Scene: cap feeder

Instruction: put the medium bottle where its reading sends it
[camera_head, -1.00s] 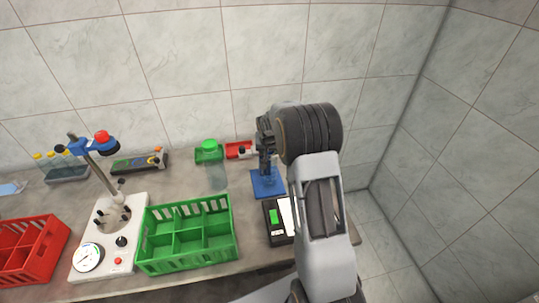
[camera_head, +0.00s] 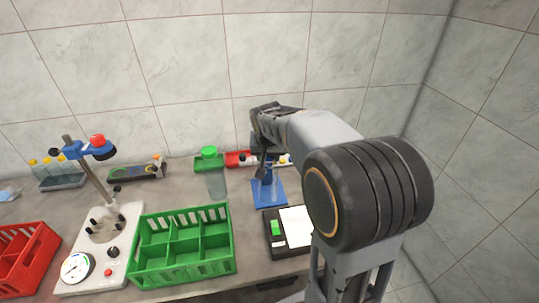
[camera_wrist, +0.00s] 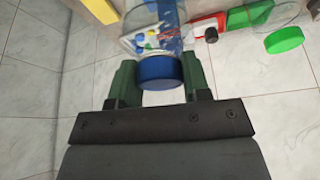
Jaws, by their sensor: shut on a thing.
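My gripper (camera_wrist: 160,75) has its green fingers on both sides of a blue cap. The cap tops a clear blue-capped bottle (camera_wrist: 159,72), and the gripper is shut on it. In the head view my gripper (camera_head: 263,150) is above the blue pad (camera_head: 272,199), partly hidden by my arm. The bottle's see-through body is hard to make out there, and I cannot tell whether it touches the pad. A black device (camera_head: 283,249) with a green display and a white panel is in front of the pad. I cannot read its display.
A clear green-capped bottle (camera_head: 210,154) stands left of the pad. A green divided crate (camera_head: 140,262) and a red crate (camera_head: 48,245) are at the front. A white gauge stand (camera_head: 130,215) is between them. A red tray (camera_head: 233,158) is against the wall.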

